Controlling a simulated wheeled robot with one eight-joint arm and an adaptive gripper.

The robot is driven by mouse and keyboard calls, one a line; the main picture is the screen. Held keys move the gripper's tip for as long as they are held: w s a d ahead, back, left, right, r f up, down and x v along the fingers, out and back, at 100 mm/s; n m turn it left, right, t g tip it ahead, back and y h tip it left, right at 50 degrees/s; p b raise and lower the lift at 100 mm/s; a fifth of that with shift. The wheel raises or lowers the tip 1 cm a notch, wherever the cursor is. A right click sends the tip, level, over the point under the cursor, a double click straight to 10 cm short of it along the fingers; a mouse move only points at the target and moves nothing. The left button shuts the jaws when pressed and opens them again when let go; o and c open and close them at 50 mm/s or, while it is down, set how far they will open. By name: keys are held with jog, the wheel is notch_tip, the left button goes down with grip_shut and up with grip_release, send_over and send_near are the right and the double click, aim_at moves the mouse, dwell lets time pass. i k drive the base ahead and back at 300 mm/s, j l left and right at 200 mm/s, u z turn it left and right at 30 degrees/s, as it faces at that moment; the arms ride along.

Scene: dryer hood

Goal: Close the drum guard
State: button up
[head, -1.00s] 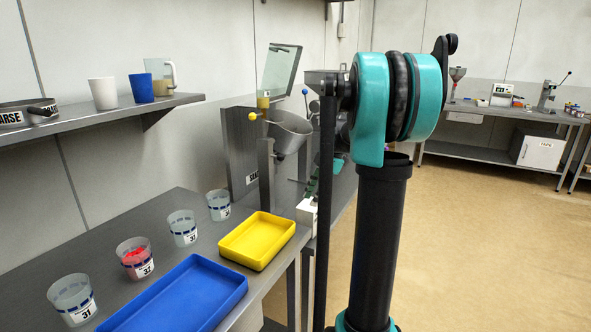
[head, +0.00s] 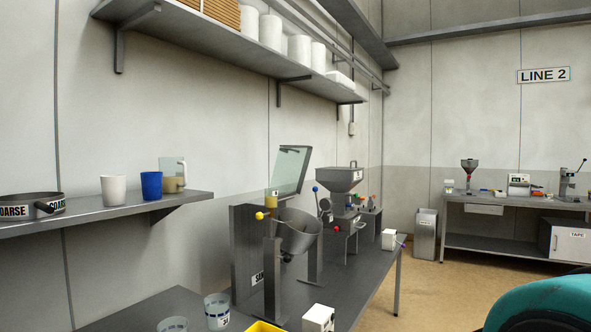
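The drum guard (head: 292,168) is a clear greenish panel with a dark frame. It stands raised and tilted above the metal drum (head: 299,236), so the drum's mouth is uncovered. The drum is a grey tilted bowl between upright plates on the bench. A yellow knob (head: 260,215) sticks out on the left of the drum stand. My gripper is outside the head view, and only a teal part of my arm shows at the bottom right corner.
A hopper machine (head: 345,178) stands behind the drum on the same bench (head: 352,287). A white box (head: 318,319) and clear cups (head: 217,311) are near the front. A wall shelf (head: 95,222) at left holds cups and a jug. Open floor (head: 440,290) lies right of the bench.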

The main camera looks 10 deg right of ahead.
aim_at(286, 149)
jog(key=i+l, duration=0.15)
jog(key=l, duration=0.2)
jog(key=i+l, duration=0.15)
jog(key=l, duration=0.25)
jog(key=i+l, duration=0.15)
jog(key=l, duration=0.2)
jog(key=i+l, duration=0.1)
jog(key=l, duration=0.25)
jog(key=i+l, duration=0.15)
jog(key=l, duration=0.25)
jog(key=i+l, duration=0.15)
jog(key=l, duration=0.2)
jog(key=u, duration=0.05)
